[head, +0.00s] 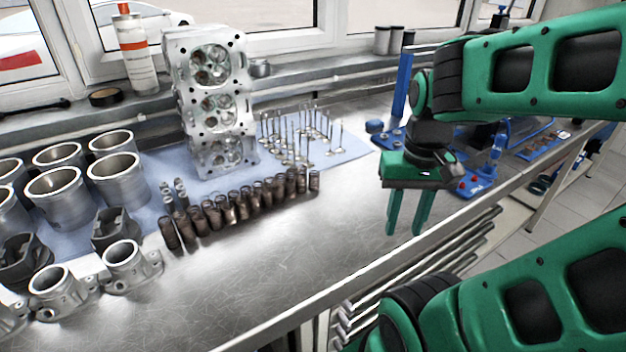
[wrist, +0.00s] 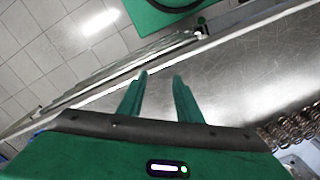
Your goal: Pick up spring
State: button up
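Dark brown coil springs (head: 243,205) stand in rows on the metal bench, left of my gripper in the head view. The nearest one on the right end (head: 314,180) stands a little apart from the cylinder head. In the wrist view, springs (wrist: 292,128) show at the right edge, partly cut off. My green gripper (head: 408,226) points down near the bench's front edge, right of the springs. Its two fingers are apart with nothing between them, as the wrist view (wrist: 162,78) also shows.
A cylinder head (head: 212,100) stands on a blue cloth (head: 345,150) behind the springs, with several valves (head: 300,135) upright beside it. Cylinder liners (head: 118,180) and pistons stand at left. A blue tool (head: 398,95) is behind my gripper. Bare bench (head: 270,270) lies in front.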

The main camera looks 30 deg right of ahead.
jog(key=w+r+m, duration=0.5)
jog(key=w+m, duration=0.2)
jog(key=w, duration=0.6)
jog(key=r+m, duration=0.1)
jog(key=m, duration=0.7)
send_over(315, 175)
jog(key=f, duration=0.9)
jog(key=shift+s+a+f, duration=0.3)
jog(key=shift+s+f, duration=0.05)
grip_shut()
